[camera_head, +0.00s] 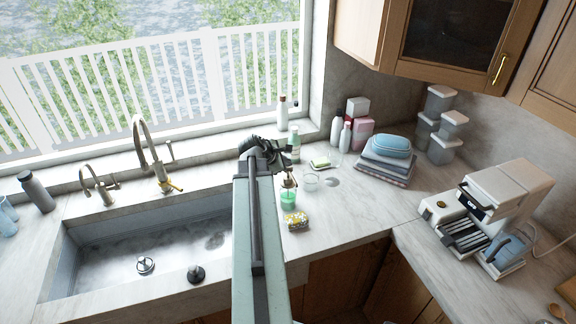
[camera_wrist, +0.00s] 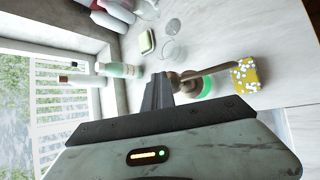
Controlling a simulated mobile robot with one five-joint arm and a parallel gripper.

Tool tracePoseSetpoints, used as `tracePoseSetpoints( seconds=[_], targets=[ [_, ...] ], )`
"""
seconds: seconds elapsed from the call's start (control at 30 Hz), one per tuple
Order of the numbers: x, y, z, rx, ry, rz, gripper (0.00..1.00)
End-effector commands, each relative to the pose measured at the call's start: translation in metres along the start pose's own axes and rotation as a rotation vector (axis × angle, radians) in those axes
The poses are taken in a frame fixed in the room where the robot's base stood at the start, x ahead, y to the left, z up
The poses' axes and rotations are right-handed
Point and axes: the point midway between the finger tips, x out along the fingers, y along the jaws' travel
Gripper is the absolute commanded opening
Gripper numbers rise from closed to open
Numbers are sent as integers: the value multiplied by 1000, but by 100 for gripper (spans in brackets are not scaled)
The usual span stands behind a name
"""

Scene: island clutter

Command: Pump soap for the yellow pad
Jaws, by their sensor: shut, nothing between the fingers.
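The soap dispenser (camera_head: 288,199) holds green liquid and has a brownish metal pump; it stands upright on the counter right of the sink. It also shows in the wrist view (camera_wrist: 207,87), lying sideways there. The yellow pad (camera_head: 297,220), patterned with white, lies flat just in front of the dispenser; it shows in the wrist view (camera_wrist: 245,76) too. My gripper (camera_head: 286,171) is shut and empty, close to the pump head. In the wrist view its fingertips (camera_wrist: 160,90) are beside the pump head; whether they touch it I cannot tell.
A green-labelled bottle (camera_head: 295,146), a clear glass (camera_head: 311,181) and a soap dish (camera_head: 320,163) stand behind the dispenser. The sink (camera_head: 70,262) lies to the left. A coffee machine (camera_head: 485,214) stands at right. The counter between is mostly clear.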

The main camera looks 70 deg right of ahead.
Motion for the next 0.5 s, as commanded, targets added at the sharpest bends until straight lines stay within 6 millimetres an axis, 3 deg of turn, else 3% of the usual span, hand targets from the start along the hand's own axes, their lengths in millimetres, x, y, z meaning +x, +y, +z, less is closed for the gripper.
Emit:
tracePoseSetpoints(
  seconds=[0.2, 0.5],
  targets=[
    [-12, 8, 8, 0, 0, 0, 0],
    [-11, 8, 8, 0, 0, 0, 0]
  ],
)
